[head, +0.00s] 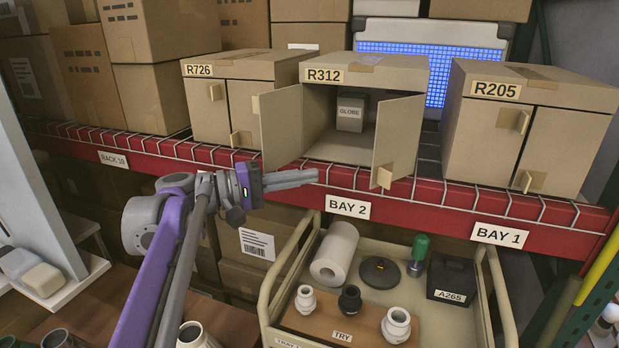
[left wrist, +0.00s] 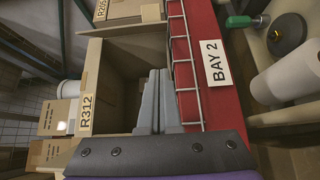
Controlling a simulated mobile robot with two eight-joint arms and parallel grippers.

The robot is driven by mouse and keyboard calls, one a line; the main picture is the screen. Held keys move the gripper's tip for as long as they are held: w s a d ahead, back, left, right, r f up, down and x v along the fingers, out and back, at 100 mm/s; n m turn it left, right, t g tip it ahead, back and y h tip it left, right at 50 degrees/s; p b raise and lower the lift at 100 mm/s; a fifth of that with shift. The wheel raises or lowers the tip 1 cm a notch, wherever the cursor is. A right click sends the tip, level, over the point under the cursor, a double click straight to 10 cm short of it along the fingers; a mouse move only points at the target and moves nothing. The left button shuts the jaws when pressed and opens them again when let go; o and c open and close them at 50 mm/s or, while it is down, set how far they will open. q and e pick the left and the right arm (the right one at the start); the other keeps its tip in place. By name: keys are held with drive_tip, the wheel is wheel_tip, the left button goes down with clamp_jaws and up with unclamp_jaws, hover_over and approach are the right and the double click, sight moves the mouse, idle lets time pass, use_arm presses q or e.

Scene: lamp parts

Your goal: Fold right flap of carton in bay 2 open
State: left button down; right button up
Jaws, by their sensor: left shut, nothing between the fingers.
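The carton R312 (head: 388,72) stands on the rack shelf above the BAY 2 label (head: 347,207). Its left flap (head: 284,128) and right flap (head: 398,136) both stand swung out from the front, and the opening between them is clear. The right flap juts forward, with a small tan tab (head: 381,177) at its lower edge. A small box marked GLOBE (head: 351,113) sits inside. My left gripper (head: 316,175) is shut and empty, low in front of the opening, apart from the right flap. The left wrist view shows its fingers (left wrist: 160,100) beside the carton (left wrist: 85,125). My right gripper is out of view.
Cartons R726 (head: 205,110) and R205 (head: 560,100) flank it with flaps closed. A red shelf beam (head: 440,222) with wire mesh runs along the front. Below stands a cart (head: 265,305) with a paper roll (head: 335,254), lamp parts and a black A265 box (head: 452,280).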

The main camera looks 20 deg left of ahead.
use_arm(q)
drive_tip(key=w+d, duration=0.2)
drive_tip(key=d, duration=0.7)
drive_tip(key=shift+w, duration=0.2)
drive_tip(key=shift+p, duration=0.3)
